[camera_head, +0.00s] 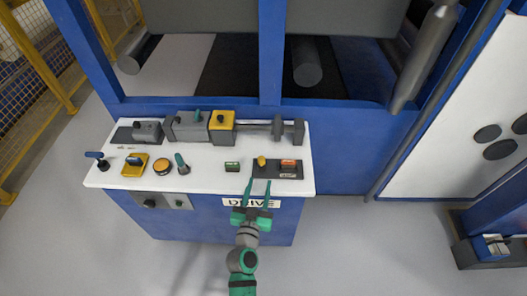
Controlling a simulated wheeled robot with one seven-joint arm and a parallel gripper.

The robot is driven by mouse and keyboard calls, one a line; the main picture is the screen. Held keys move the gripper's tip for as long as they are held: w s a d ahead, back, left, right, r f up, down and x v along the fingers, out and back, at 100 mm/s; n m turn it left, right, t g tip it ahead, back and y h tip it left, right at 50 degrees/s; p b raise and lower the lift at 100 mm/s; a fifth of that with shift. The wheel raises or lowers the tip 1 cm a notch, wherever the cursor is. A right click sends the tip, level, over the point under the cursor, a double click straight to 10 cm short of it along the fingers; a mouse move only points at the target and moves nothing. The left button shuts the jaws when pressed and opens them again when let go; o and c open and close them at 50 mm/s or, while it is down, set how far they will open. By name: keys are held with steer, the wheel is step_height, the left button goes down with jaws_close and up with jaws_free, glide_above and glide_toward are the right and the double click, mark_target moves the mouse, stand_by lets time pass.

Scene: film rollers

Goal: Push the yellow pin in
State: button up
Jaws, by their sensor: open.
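The yellow pin (261,161) is a small yellow knob that stands up from the left part of a dark plate on the white console top. My gripper (259,184) is open and empty, at the console's front edge. Its two thin green fingers point toward the pin, which shows just beyond their tips. The fingers look apart from the pin, but their height over the console is hard to tell. How deep the pin sits in the plate is too small to see.
The white console (212,180) carries an orange part (288,163) right of the pin, a green button (232,166), an orange round button (162,166), levers, and a grey-and-yellow block (222,120) with a rod behind. A blue machine frame (270,60) stands behind.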

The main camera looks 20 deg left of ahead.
mark_target(260, 162)
steer(key=shift+t, duration=0.3)
steer(key=w, duration=0.1)
steer(key=w+a+r, duration=0.1)
steer(key=w+r, duration=0.1)
steer(key=w, duration=0.1)
steer(key=shift+a+r, duration=0.15)
steer(key=shift+a, duration=0.25)
steer(key=w, duration=0.6)
steer(key=w+a, duration=0.1)
steer(key=w, duration=0.3)
steer(key=shift+a, duration=0.1)
jaws_close()
